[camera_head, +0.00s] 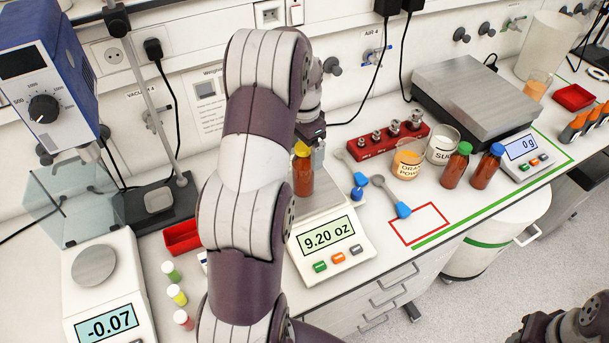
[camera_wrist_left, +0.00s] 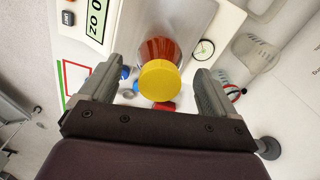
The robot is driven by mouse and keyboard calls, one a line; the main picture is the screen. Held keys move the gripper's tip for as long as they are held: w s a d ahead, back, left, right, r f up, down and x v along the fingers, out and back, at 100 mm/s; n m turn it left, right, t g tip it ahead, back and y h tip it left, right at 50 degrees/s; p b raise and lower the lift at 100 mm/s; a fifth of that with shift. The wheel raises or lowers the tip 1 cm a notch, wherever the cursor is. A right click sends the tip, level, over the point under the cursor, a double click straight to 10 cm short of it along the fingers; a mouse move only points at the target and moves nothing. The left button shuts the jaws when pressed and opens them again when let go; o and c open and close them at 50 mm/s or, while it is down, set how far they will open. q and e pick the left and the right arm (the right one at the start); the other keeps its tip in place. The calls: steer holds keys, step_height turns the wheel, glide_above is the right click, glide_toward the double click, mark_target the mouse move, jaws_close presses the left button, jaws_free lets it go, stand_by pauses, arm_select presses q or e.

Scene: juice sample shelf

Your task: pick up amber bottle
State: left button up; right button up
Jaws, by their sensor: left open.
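The amber bottle (camera_head: 303,177) has a yellow cap and stands upright on the pan of a scale (camera_head: 327,240) that reads 9.20 oz. My left gripper (camera_head: 309,146) is above and around the top of the bottle, partly hidden by my own arm. In the left wrist view, the yellow cap (camera_wrist_left: 160,80) shows between the two spread fingers of my left gripper (camera_wrist_left: 158,70), with a visible gap on each side. Part of my right arm shows at the bottom right of the head view, but its jaws do not show.
Two amber bottles with green (camera_head: 456,166) and blue (camera_head: 487,167) caps stand to the right. Small vials (camera_head: 177,295) and another scale (camera_head: 103,290) are at left. A red-outlined square (camera_head: 418,224) is empty.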

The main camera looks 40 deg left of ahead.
arm_select(q)
steer(key=f, duration=0.1)
steer(key=f+p, duration=0.1)
steer(key=f, duration=0.2)
steer(key=shift+s+a+p, duration=0.15)
steer(key=shift+s+p, duration=0.1)
steer(key=shift+p, duration=0.15)
steer(key=shift+f, duration=0.15)
steer(key=shift+w+d, duration=0.15)
steer(key=shift+d, duration=0.05)
steer(key=shift+c, duration=0.6)
steer(key=shift+a, duration=0.1)
steer(key=c, duration=1.2)
steer(key=shift+c, duration=0.6)
arm_select(e)
steer(key=shift+s+a+r, duration=0.1)
steer(key=shift+a+r, duration=0.05)
steer(key=shift+r, duration=1.05)
